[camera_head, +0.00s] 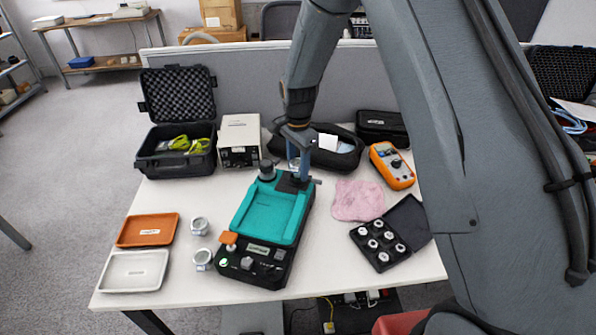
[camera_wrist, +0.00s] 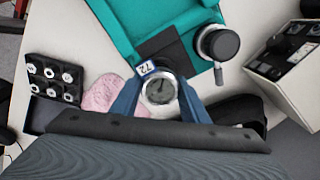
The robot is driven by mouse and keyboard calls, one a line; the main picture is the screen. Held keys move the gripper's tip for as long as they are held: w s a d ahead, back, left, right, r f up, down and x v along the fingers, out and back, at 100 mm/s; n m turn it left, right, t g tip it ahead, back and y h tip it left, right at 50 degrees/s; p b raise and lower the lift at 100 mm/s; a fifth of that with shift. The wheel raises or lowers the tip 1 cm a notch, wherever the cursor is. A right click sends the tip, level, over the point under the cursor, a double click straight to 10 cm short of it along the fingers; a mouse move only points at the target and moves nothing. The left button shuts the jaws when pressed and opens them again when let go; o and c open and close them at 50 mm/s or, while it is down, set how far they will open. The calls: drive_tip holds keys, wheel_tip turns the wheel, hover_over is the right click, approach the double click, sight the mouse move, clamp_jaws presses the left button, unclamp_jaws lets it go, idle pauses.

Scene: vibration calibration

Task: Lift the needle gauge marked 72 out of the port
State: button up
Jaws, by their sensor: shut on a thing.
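The needle gauge marked 72 (camera_wrist: 160,90) has a round dark face, a silver rim and a blue-edged tag (camera_wrist: 147,68). My gripper (camera_wrist: 159,84) is shut on it, one blue finger on each side. In the head view my gripper (camera_head: 298,168) is at the far right end of the teal-topped calibrator (camera_head: 270,212), at its black block (camera_head: 289,184). The gauge is mostly hidden there by the fingers. The port is hidden under the gauge, so I cannot tell whether the stem sits in it or is clear.
A black knob (camera_wrist: 219,42) stands close beside the gauge. Two loose gauges (camera_head: 200,226) (camera_head: 202,259) lie left of the calibrator, by orange (camera_head: 130,243) and white (camera_head: 113,287) trays. A pink cloth (camera_head: 358,200), an adapter case (camera_head: 365,247) and an orange multimeter (camera_head: 391,166) are right.

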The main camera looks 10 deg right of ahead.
sight(298, 162)
wheel_tip(298, 162, up, 8)
drive_tip(key=shift+b, duration=1.15)
drive_tip(key=shift+r+p, duration=1.45)
drive_tip(key=shift+r, duration=0.8)
